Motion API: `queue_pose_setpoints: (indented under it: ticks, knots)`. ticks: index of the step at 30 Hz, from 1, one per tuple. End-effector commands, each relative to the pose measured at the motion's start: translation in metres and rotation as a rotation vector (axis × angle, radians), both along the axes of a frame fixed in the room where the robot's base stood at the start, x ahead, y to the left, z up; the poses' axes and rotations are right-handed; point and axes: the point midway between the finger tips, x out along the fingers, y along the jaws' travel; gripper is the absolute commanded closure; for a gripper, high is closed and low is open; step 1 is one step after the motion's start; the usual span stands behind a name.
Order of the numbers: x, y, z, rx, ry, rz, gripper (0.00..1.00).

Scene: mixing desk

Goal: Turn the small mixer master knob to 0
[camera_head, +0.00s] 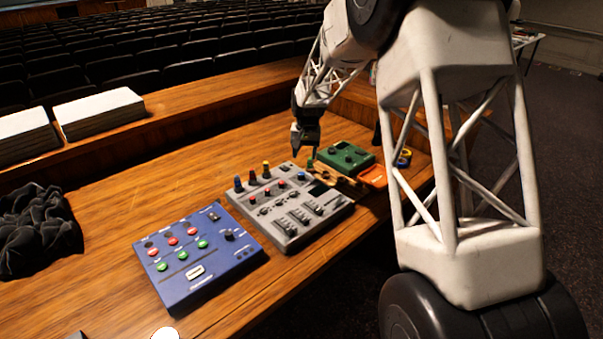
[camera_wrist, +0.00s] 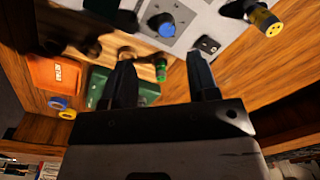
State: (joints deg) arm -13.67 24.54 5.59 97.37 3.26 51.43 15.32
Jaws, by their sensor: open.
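The grey mixer (camera_head: 290,207), with small knobs, faders and coloured plugs along its back edge, lies flat on the wooden desk in the head view. Part of its grey panel shows at the top of the wrist view, with a blue-capped knob or plug (camera_wrist: 164,26) on it. I cannot tell which control is the master knob, and no setting is readable. My gripper (camera_head: 304,152) is above the desk near the mixer's back right corner.
A blue control box (camera_head: 198,257) lies left of the mixer. A green box (camera_head: 345,158) and an orange item (camera_head: 373,177) lie to its right. Black cloth (camera_head: 35,232) lies at far left. Bare desk (camera_head: 150,200) lies behind the blue box.

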Motion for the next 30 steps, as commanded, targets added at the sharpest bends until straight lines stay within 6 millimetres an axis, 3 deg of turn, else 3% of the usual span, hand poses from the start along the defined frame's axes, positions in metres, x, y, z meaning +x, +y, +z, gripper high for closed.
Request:
queue_pose_setpoints:
  ticks: [4,20,30]
  knots:
    - [0.008,0.006,-0.01,0.0,0.005,-0.001,0.46]
    - [0.01,0.008,-0.015,0.0,0.006,-0.002,0.46]
    - [0.01,0.009,-0.044,0.0,0.007,-0.002,0.46]
